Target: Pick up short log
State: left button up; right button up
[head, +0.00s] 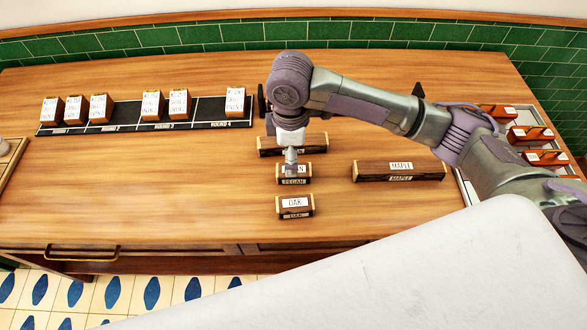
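A short log labelled PECAN (302,176) lies on the wooden table in the head view, with a second short log labelled OAK (295,207) in front of it. My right gripper (291,168) points down from above at the PECAN log, its tip over the label. I cannot tell whether it touches the log or whether its fingers are open or shut. A long log labelled MAPLE (399,173) lies to the right. Another long log (318,146) lies behind PECAN, partly hidden by my gripper. My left gripper is not in view.
A black board (135,125) with several labelled wooden blocks lies at the back left. A tray (463,182) with several orange-red items (529,134) stands at the right, partly hidden by my arm. A pale tray edge (12,160) shows at far left. The table's left middle is clear.

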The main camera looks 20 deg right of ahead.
jog(key=f, duration=0.3)
jog(key=shift+w, duration=0.3)
jog(key=shift+w+d+f, duration=0.1)
jog(key=shift+w+f, duration=0.05)
jog(key=shift+f, duration=0.4)
jog(key=shift+d+f+p, duration=0.2)
jog(key=shift+f+p, duration=0.2)
jog(key=shift+f, duration=0.1)
jog(key=shift+d+f+p, duration=0.15)
jog(key=shift+f+p, duration=0.25)
jog(key=shift+f, duration=0.1)
notch_tip(320, 180, down, 3)
jog(key=shift+w+d+r, duration=0.1)
jog(key=shift+w, duration=0.05)
jog(key=c, duration=1.2)
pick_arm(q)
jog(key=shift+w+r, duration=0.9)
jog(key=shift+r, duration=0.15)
pick_arm(e)
jog(key=shift+c, duration=0.4)
jog(key=shift+r, duration=0.1)
